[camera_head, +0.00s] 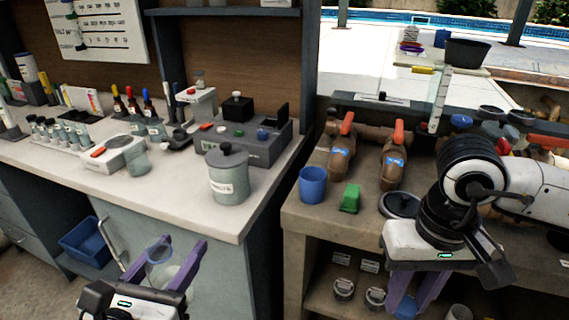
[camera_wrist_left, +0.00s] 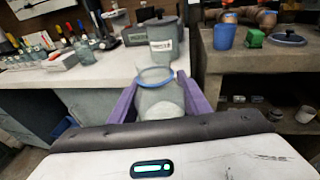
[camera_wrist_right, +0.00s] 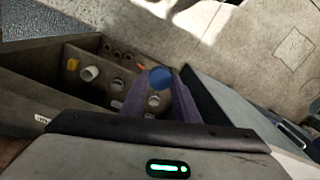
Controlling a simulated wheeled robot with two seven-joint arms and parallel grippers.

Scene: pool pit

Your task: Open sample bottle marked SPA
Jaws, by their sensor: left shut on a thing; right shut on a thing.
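My left gripper (camera_head: 183,246) is shut on a clear sample bottle (camera_wrist_left: 160,97) with a white label and a blue ring at its top. The bottle is held upright in front of the left counter, with no cap on its mouth. The label cannot be read. The bottle also shows between the purple fingers in the head view (camera_head: 162,252). My right gripper (camera_wrist_right: 160,90) is shut on a round blue cap (camera_wrist_right: 160,77), apart from the bottle. In the head view the right gripper (camera_head: 412,305) is low in front of the stone counter, its cap partly hidden.
A lidded grey canister (camera_head: 229,178) stands near the front edge of the left counter (camera_head: 190,210). A blue cup (camera_head: 312,186), a green block (camera_head: 350,198) and brown pipes (camera_head: 341,160) are on the stone counter. Its shelf holds small jars (camera_head: 343,289).

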